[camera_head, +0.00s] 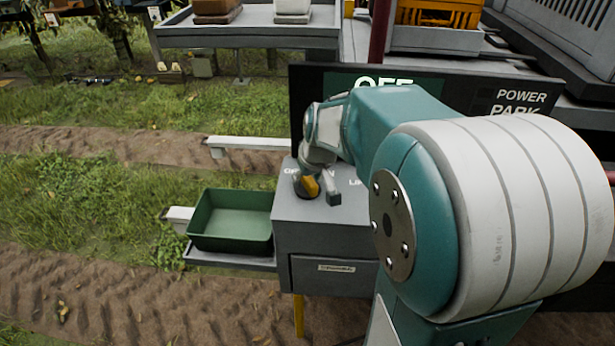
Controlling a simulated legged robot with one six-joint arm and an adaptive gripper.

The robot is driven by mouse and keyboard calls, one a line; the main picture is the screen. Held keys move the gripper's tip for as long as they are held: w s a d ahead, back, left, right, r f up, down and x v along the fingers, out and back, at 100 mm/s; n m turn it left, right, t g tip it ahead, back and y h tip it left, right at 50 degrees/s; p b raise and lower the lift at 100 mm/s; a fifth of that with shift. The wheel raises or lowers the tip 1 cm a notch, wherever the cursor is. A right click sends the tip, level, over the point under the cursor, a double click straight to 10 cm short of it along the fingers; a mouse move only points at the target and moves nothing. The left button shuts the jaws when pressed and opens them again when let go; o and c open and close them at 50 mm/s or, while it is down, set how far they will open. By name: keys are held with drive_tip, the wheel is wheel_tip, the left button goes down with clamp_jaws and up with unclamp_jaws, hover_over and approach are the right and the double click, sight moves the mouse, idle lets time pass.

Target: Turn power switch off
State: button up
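A grey control box (315,218) stands right of the green tray, with partly hidden white lettering on its top. A small yellow-orange piece (311,186) and a dark grey upright lever (333,191) show on the box top. I cannot tell which is the power switch, or whether the yellow piece belongs to my gripper. My gripper (306,184) is low over the left part of the box top, close beside the lever. Its fingers are mostly hidden and small, so its opening is unclear. Behind my arm, a dark panel (306,82) shows a green, partly covered "OFF" sign (385,83).
A green tray (232,221) sits on a shelf left of the box. Labels reading "POWER" (521,97) and a partly covered "PARK" are at the panel's right. A grey table (248,36) and an orange crate (438,14) stand behind. Grass and soil lie left.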

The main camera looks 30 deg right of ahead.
drive_tip(key=v, duration=1.2)
idle(0.3)
drive_tip(key=s+a+f, duration=0.2)
drive_tip(key=s+a, duration=0.4)
drive_tip(key=s, duration=0.1)
drive_tip(key=s+a+f+t, duration=0.1)
drive_tip(key=s+a+f, duration=0.1)
drive_tip(key=s+a, duration=0.4)
drive_tip(key=shift+s+a+f+n, duration=0.2)
drive_tip(key=shift+s+f+n, duration=0.15)
drive_tip(key=shift+s, duration=0.45)
